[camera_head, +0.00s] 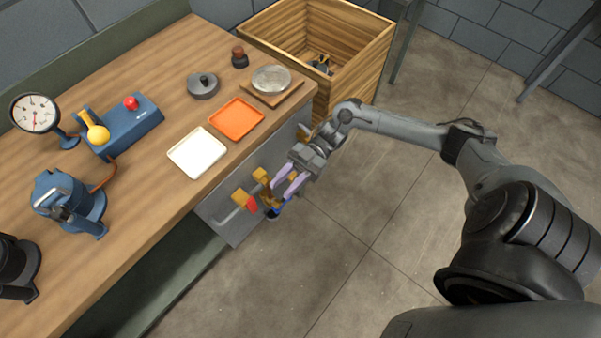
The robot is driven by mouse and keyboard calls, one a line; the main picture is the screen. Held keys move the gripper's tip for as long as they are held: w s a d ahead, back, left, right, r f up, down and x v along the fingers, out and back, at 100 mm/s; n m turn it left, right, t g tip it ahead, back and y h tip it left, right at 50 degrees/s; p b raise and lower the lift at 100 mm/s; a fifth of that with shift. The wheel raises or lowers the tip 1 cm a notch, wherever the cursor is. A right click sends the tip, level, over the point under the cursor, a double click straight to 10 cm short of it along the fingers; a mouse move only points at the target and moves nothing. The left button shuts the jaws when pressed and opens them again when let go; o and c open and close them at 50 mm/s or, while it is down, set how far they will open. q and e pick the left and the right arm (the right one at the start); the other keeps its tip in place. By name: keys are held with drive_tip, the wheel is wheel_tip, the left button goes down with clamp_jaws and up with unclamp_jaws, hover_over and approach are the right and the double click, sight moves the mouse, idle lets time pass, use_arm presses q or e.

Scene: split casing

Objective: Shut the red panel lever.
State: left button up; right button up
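The red panel lever (252,204) is on the grey panel (240,229) at the bench's front side. Its red part sits beside an orange-yellow block. A second lever with yellow and blue parts (268,196) is just to its right. My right gripper (281,193) is in front of the panel, with its two purple fingers apart. The fingertips are close to the yellow and blue lever and right of the red lever. The fingers partly cover that area, so contact is unclear. My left gripper is not in view.
The wooden bench (150,205) carries a white tray (197,152), an orange tray (237,119), a gauge (35,113) and a blue control box (135,125). A wooden crate (352,85) stands behind my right gripper. The floor (340,270) in front is clear.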

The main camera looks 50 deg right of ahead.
drive_tip(key=s+d+r, duration=0.1)
drive_tip(key=s+d+r+p, duration=0.1)
drive_tip(key=shift+s, duration=0.4)
idle(0.3)
